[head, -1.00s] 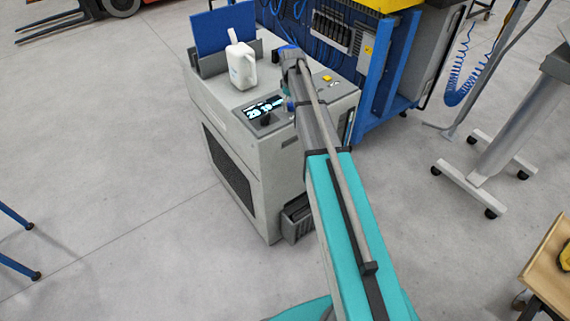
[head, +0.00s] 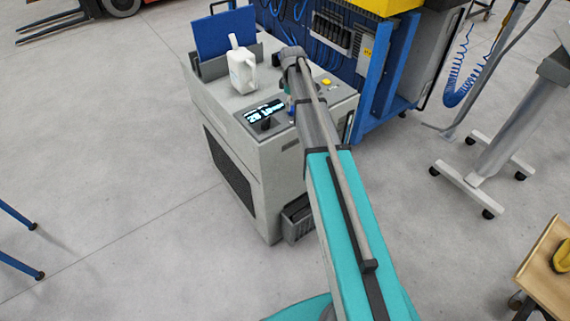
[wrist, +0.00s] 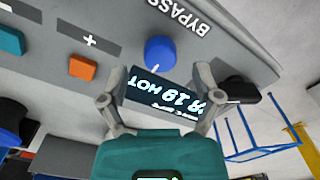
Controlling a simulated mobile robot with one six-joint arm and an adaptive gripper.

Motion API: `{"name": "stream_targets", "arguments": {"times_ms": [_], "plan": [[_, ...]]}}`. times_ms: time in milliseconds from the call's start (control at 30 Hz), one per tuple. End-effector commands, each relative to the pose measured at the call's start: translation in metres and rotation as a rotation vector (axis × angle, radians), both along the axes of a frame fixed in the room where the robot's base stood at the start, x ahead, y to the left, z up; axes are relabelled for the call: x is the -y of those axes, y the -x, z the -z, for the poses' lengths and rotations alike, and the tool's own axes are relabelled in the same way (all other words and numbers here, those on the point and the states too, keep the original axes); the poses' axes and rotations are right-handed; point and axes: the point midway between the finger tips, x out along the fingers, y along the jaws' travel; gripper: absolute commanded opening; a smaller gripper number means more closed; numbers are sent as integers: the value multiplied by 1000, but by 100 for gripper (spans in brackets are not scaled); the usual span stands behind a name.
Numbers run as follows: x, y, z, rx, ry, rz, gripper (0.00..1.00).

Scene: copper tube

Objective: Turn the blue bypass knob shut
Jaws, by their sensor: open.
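The blue bypass knob (wrist: 160,53) is round with a white mark at its edge, on a grey panel below upside-down "BYPASS" lettering in the wrist view. My gripper (wrist: 155,86) is open, its two fingers spread to the left and right. The knob lies just beyond the fingertips, roughly midway between them, and nothing is held. I cannot tell whether a finger touches the panel.
An orange button (wrist: 83,67) and a teal button (wrist: 10,40) sit left of the knob. In the head view the grey machine (head: 255,175) carries a white jug (head: 242,70) and a blue panel (head: 226,32). A blue-framed rack (head: 380,75) stands behind it.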

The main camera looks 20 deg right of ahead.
Motion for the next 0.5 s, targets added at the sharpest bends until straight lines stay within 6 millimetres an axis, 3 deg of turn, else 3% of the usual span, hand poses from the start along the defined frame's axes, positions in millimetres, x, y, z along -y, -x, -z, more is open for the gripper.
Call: {"name": "stream_targets", "arguments": {"times_ms": [500], "plan": [[0,0,-47,0,0,2,82]]}}
